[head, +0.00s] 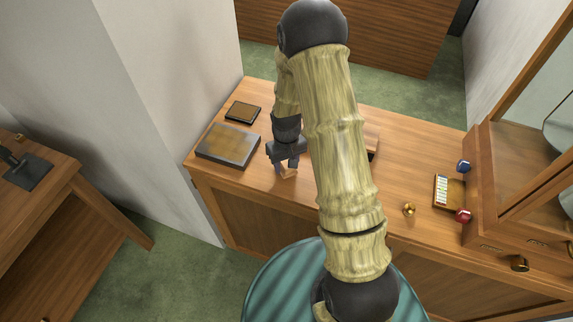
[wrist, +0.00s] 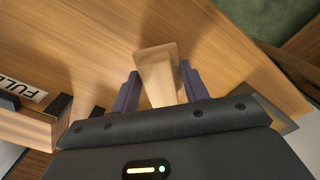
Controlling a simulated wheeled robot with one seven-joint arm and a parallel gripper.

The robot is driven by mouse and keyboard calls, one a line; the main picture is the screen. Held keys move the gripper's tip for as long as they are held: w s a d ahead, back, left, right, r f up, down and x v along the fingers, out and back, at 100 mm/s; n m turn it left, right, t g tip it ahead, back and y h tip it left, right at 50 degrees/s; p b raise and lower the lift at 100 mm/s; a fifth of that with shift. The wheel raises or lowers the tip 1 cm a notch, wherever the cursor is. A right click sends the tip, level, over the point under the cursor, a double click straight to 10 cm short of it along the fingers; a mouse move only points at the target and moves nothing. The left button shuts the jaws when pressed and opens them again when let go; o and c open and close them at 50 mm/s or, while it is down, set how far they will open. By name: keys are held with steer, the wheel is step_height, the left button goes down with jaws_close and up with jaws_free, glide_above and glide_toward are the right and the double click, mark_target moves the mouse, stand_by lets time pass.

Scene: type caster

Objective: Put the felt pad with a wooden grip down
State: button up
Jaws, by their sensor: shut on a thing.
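My gripper (head: 287,163) points down over the left part of the wooden counter (head: 250,180). It is shut on a pale wooden piece (head: 288,173), which I take to be the grip of the felt pad. In the wrist view the wooden grip (wrist: 157,75) stands between the two dark purple fingers of my gripper (wrist: 159,70). I cannot make out the felt part. The piece is low over the counter top, and I cannot tell whether it touches it.
Left of my gripper lie a flat grey-edged slab (head: 228,146) and a smaller dark-framed tray (head: 243,111). To the right are a brass knob (head: 409,209), a blue ball (head: 463,166) and a red ball (head: 463,215). The wrist view shows a lettered label (wrist: 28,86). My arm hides the counter's middle.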

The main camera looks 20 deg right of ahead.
mark_target(286, 163)
steer(key=shift+f, duration=0.75)
steer(key=shift+f, duration=0.2)
steer(key=o, duration=1)
steer(key=shift+o, duration=0.2)
step_height(286, 163, up, 12)
steer(key=shift+r+b, duration=0.2)
steer(key=shift+b, duration=0.95)
